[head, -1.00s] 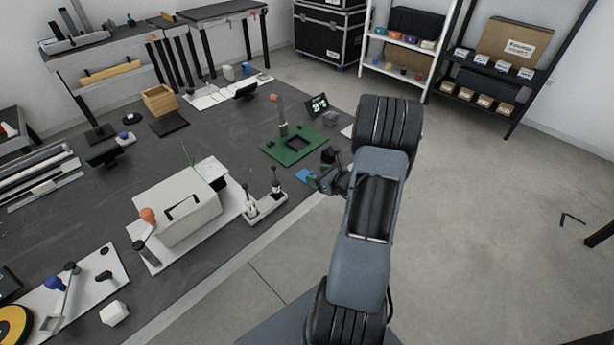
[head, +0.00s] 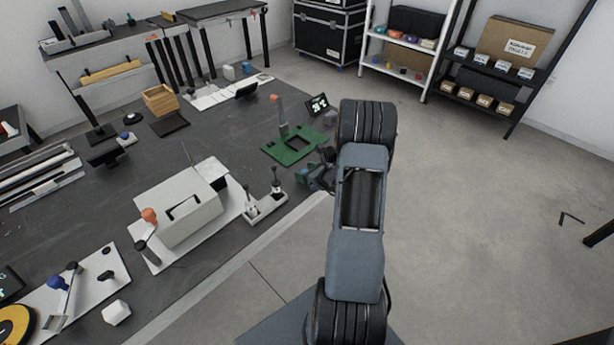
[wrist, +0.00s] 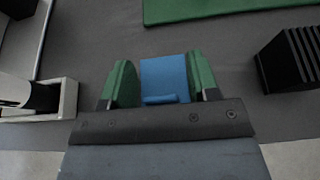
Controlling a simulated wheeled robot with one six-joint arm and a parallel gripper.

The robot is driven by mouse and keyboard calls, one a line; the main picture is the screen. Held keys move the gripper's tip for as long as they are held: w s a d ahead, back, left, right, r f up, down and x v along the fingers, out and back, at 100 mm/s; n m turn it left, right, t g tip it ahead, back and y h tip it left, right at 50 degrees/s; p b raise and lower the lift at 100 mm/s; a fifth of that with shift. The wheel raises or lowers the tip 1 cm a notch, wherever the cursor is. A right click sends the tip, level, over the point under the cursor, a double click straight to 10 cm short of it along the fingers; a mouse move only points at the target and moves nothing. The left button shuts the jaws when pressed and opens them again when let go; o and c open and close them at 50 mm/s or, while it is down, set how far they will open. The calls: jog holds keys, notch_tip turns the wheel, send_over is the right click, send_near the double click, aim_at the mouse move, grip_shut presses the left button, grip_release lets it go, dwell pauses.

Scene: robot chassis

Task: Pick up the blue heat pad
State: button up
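The blue heat pad (wrist: 164,72) lies flat on the dark table top, with a small raised blue tab on its near side. In the wrist view it sits between the two green fingers of my gripper (wrist: 164,88). The fingers are spread, one on each side of the pad, close to its edges. I cannot tell whether either touches it. In the head view my gripper (head: 315,177) is over the pad at the table's front edge and hides most of it.
A green plate with a square cutout (head: 290,158) lies just beyond the pad. A white holder with upright dark-handled tools (head: 265,208) stands to the left. A black ribbed block (wrist: 290,60) is at the right in the wrist view.

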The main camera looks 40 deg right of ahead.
jog(key=c, duration=0.3)
jog(key=shift+r, duration=0.1)
jog(key=shift+c, duration=0.2)
jog(key=shift+r, duration=0.2)
notch_tip(320, 180, up, 2)
jog(key=shift+r, duration=0.2)
jog(key=s+d+r, duration=0.6)
jog(key=s+r, duration=0.4)
jog(key=s, duration=0.2)
jog(key=shift+s, duration=0.4)
